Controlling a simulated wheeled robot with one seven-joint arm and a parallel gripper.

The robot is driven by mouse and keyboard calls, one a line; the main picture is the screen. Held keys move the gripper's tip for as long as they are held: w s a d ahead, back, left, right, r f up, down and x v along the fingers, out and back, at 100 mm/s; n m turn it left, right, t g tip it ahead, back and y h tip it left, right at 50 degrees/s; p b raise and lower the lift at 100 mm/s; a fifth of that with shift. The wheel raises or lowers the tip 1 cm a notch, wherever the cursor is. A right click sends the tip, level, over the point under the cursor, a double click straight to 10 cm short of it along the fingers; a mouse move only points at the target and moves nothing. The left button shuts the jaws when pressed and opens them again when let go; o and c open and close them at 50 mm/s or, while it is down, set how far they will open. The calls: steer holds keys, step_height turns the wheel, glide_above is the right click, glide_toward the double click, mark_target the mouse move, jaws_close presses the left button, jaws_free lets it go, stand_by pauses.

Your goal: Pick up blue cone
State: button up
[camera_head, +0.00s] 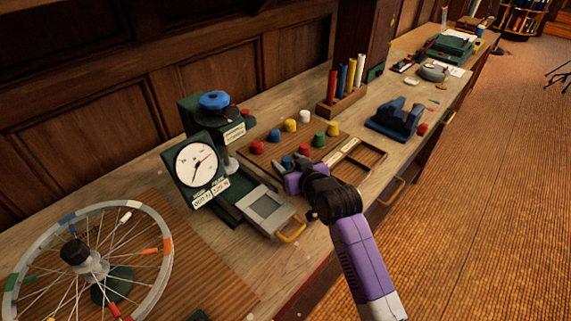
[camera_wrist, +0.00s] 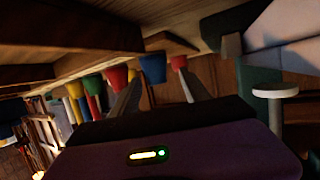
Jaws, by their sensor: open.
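A small blue cone (camera_head: 288,162) stands at the near left end of the rows of coloured cones on a wooden board. It is partly hidden by my gripper in the head view. In the tilted wrist view the blue cone (camera_wrist: 153,68) appears between my two fingers, beyond their tips or level with them; I cannot tell which. My gripper (camera_wrist: 160,78) is open, and I see no contact with the cone. In the head view my gripper (camera_head: 292,178) is low over the bench beside the cone. A second blue cone (camera_head: 273,136) stands further back.
A red cone (camera_head: 303,150) and a green cone (camera_head: 319,139) stand close by in the same row. Another red cone (camera_head: 257,146) is behind. A dial scale (camera_head: 197,165) is to the left, a wooden divided tray (camera_head: 362,160) to the right.

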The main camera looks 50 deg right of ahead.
steer(key=shift+d+p+x, duration=0.1)
steer(key=shift+p+x, duration=0.1)
steer(key=shift+x, duration=1.1)
steer(key=shift+d+p+x, duration=0.15)
steer(key=shift+p+x, duration=0.05)
steer(key=shift+x, duration=1.15)
steer(key=shift+s, duration=0.1)
steer(key=shift+c, duration=0.4)
jaws_close()
